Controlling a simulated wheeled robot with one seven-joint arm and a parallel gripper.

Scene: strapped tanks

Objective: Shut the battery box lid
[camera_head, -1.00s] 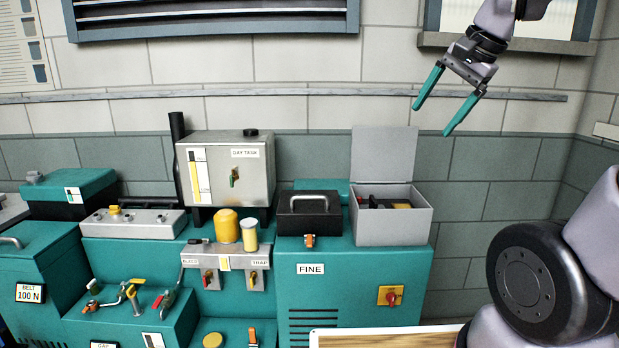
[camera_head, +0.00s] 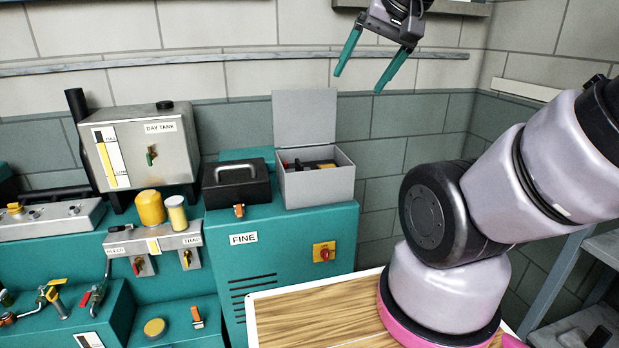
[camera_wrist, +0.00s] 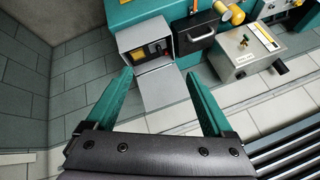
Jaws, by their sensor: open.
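The grey battery box (camera_head: 318,187) stands open on the teal cabinet. Its flat grey lid (camera_head: 304,118) stands upright at the back edge. Dark parts with some red and yellow lie inside. My gripper (camera_head: 359,82) is open and empty, above and to the right of the lid in the head view, apart from it. In the wrist view the box (camera_wrist: 131,41) lies beyond my gripper (camera_wrist: 158,73). The lid (camera_wrist: 163,90) shows between the two teal fingers there; I cannot tell how far off it is.
A black case with a handle (camera_head: 236,184) stands left of the box, and the day tank (camera_head: 140,150) is further left. The cabinet (camera_head: 285,255) has a red-yellow switch (camera_head: 324,252). The wall (camera_head: 420,120) is close behind. My arm crosses the right side.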

